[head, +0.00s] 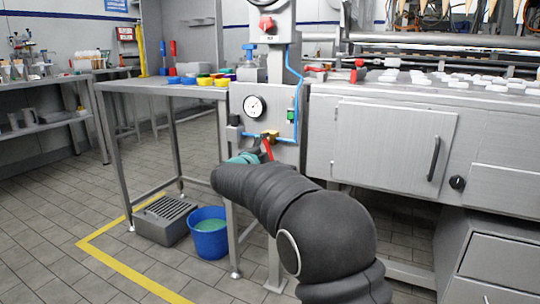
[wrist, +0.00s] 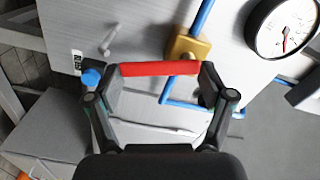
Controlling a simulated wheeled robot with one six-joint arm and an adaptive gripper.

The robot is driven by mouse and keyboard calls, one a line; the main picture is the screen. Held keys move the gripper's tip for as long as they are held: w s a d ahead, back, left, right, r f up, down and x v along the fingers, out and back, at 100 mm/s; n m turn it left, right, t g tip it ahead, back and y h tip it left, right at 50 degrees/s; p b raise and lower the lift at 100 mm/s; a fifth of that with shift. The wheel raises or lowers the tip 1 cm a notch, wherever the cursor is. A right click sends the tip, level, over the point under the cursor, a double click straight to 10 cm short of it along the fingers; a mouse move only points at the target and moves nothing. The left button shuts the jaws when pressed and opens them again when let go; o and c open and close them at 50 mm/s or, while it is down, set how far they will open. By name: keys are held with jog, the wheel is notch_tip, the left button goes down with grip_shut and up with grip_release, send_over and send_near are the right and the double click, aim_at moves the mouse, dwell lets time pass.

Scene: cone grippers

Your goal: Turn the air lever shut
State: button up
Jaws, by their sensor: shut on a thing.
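The air lever (head: 268,149) is a red handle below a brass valve (head: 270,134) on the grey panel, and it points down, slightly slanted, across the line of the blue hose. In the wrist view the red lever (wrist: 158,69) lies level between my fingertips, beside the brass valve body (wrist: 187,47). My gripper (wrist: 160,78) is shut on the lever, one fingertip at each end of the visible red part. In the head view my gripper (head: 245,158) is mostly hidden behind my dark arm.
A round pressure gauge (head: 254,107) sits on the panel above the valve; a blue hose (head: 297,90) runs up beside it. A metal table (head: 150,86) with coloured bowls stands left. A blue bucket (head: 209,240) is on the floor below. A cabinet door (head: 393,141) is right.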

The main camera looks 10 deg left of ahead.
jog(key=shift+f+m, duration=0.1)
jog(key=shift+m, duration=0.5)
jog(key=o, duration=1)
jog(key=shift+o, duration=0.2)
jog(key=shift+a, duration=0.1)
jog(key=v, duration=1.2)
